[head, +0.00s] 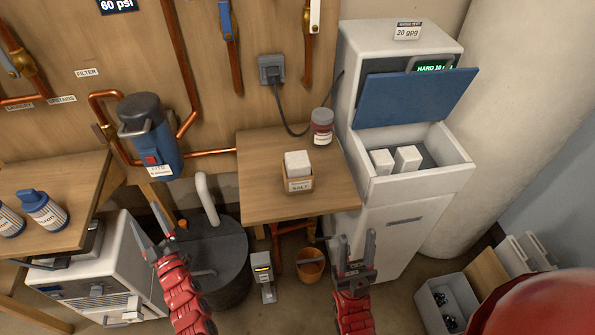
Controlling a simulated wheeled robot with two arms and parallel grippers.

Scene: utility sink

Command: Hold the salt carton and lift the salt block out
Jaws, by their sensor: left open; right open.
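The salt carton (299,185) is a small open brown box labelled SALT on the wooden table. A white salt block (297,163) stands in it, its top part showing above the rim and its lower part hidden. My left gripper (152,230) is open and empty, in front of the table and to the left of the carton. My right gripper (356,248) is open and empty, lower in the picture and to the right of the carton. Neither gripper touches the carton or the block.
The table (265,205) also holds a lidded jar (322,127) at the back right. A white softener cabinet (415,180) with a raised blue lid (415,97) stands to its right, with two white blocks inside. A dark round sump lid (212,255) and a copper-coloured bucket (310,267) are below.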

